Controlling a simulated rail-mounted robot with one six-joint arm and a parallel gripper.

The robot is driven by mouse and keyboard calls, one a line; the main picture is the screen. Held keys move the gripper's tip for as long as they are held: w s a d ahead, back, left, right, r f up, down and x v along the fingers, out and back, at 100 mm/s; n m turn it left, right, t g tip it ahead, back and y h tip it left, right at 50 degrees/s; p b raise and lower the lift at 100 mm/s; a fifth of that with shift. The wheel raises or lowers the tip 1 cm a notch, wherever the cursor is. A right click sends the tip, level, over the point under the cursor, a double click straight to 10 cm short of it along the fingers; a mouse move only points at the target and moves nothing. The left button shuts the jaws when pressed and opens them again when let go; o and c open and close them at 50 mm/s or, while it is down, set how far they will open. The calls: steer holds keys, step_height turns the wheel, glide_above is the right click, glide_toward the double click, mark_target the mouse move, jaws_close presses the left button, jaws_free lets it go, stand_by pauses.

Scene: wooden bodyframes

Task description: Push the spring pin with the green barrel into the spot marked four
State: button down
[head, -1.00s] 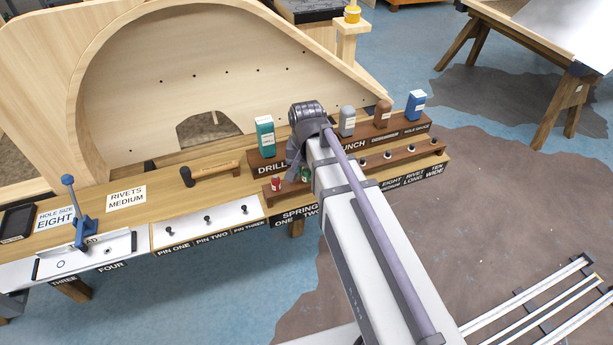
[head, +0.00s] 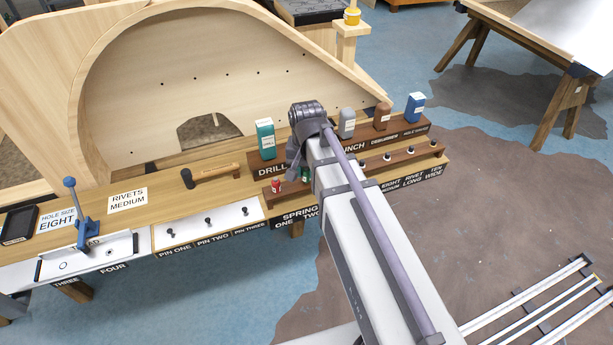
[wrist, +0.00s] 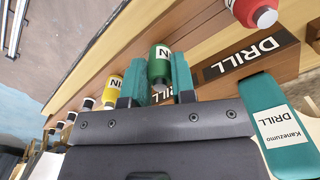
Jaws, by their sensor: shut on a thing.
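The spring pin with the green barrel (wrist: 160,68) stands between the two teal fingers of my gripper (wrist: 158,85) in the wrist view, and the fingers are shut on it. In the head view the green barrel (head: 305,174) is a small patch beside my arm, still at the brown rack, and my arm hides most of the gripper. The spot marked four is in the white tray (head: 122,243) at the left of the bench, above the label FOUR (head: 113,267).
A red barrel (head: 276,186) is left of the green one, and a yellow barrel (wrist: 112,92) is beside it in the wrist view. A teal drill box (head: 265,139) stands behind. A blue lever tool (head: 83,225) stands at the tray. A hammer (head: 210,175) lies on the bench.

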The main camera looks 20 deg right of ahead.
mark_target(306, 169)
steer(key=shift+r, duration=0.25)
steer(key=shift+r+p, duration=1.5)
steer(key=shift+p, duration=0.15)
